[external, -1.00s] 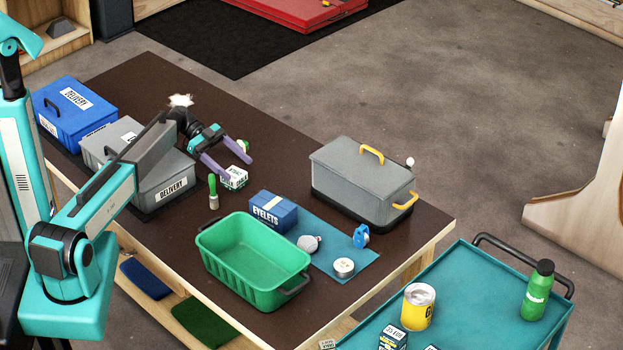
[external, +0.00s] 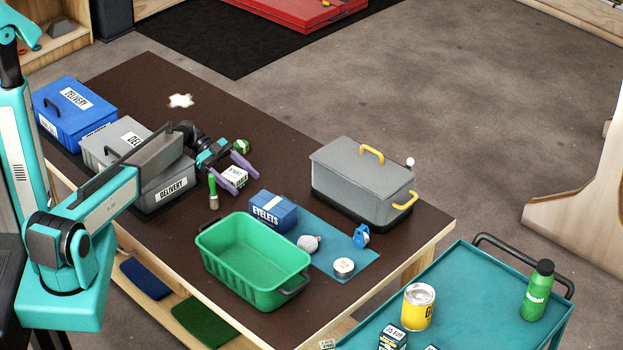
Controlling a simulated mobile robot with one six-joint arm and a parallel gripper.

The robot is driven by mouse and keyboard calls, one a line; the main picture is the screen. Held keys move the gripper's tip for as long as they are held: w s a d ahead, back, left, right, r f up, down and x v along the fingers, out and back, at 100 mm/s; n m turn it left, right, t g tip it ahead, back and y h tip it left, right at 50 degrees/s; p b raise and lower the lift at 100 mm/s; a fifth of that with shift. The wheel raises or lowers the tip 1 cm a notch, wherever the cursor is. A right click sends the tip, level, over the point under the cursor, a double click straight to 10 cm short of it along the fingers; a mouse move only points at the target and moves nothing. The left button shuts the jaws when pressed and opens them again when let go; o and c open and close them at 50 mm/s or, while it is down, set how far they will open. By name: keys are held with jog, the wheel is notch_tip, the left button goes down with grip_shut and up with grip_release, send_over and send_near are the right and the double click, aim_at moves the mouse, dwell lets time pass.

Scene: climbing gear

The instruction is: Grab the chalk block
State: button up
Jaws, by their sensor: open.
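A small white block with dark lettering, which looks like the chalk block (external: 234,174), sits on the dark table right of the grey delivery box. Its print is too small to read for certain. My gripper (external: 243,181) is low over the table, with its purple fingers open on either side of the block. I cannot tell whether either finger touches it. Part of the block's lower side is hidden by the near finger.
The grey delivery box (external: 165,188) stands close under my arm. A green-handled brush (external: 213,192), a green-and-white round item (external: 241,146) and the blue eyelets box (external: 273,212) are near the gripper. A green bin (external: 255,265) stands in front. The table's far middle is mostly clear.

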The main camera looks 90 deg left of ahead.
aim_at(243, 176)
dwell(0.4)
jog(key=c, duration=1.1)
jog(key=shift+c, duration=0.2)
jog(key=shift+r, duration=0.1)
jog(key=shift+r+b, duration=1.75)
jog(key=shift+r, duration=3.2)
